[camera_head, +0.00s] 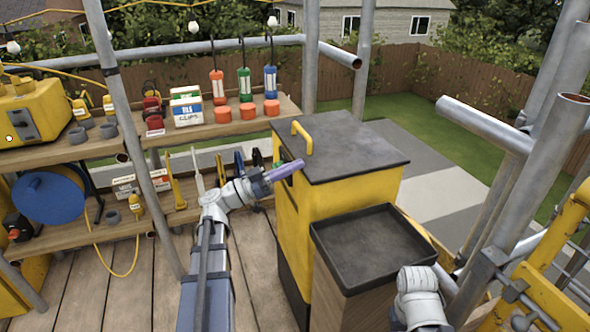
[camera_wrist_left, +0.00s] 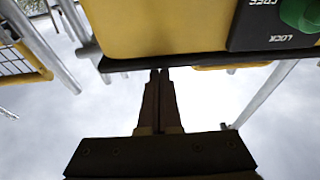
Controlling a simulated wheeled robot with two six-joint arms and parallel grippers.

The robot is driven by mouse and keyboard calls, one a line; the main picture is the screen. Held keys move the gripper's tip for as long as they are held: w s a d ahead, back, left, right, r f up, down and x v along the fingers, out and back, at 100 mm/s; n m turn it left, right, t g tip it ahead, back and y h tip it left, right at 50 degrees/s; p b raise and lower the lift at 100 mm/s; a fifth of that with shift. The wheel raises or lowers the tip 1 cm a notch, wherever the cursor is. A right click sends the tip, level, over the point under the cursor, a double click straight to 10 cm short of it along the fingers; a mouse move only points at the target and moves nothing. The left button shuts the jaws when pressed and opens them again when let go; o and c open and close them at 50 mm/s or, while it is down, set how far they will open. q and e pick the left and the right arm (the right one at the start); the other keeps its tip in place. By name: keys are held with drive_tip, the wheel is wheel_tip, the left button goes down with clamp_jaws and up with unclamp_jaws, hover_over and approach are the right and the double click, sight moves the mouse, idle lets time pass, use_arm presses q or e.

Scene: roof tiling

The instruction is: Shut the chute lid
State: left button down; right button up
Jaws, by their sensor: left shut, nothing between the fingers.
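The chute is a tall yellow box (camera_head: 345,215) right of centre in the head view. Its dark grey lid (camera_head: 355,145) has a yellow handle (camera_head: 302,138) and looks flat on top; whether a small gap remains under it I cannot tell. My left gripper (camera_head: 301,164) is shut and empty, its tips at the lid's left edge; contact is unclear. In the left wrist view, which is upside down, the closed fingers (camera_wrist_left: 160,71) reach the edge by the yellow panel (camera_wrist_left: 165,28). A green knob (camera_wrist_left: 302,14) marked FREE and LOCK sits there. My right gripper is out of view.
A black tray (camera_head: 372,287) on a wooden stand is in front of the chute. Scaffold tubes (camera_head: 485,125) rise at the right. Wooden planks (camera_head: 120,290) lie clear at lower left.

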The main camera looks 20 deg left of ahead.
use_arm(q)
drive_tip(key=shift+s+f+b, duration=0.2)
drive_tip(key=shift+f+b, duration=0.3)
drive_tip(key=shift+f, duration=0.2)
drive_tip(key=shift+s+d, duration=0.1)
wheel_tip(320, 180, up, 6)
drive_tip(key=f+p, duration=0.1)
drive_tip(key=p, duration=0.4)
drive_tip(key=s+a+f+b, duration=0.5)
drive_tip(key=a+f+b, duration=0.1)
drive_tip(key=b, duration=0.1)
drive_tip(key=shift+s+f, duration=0.15)
drive_tip(key=shift+s, duration=0.05)
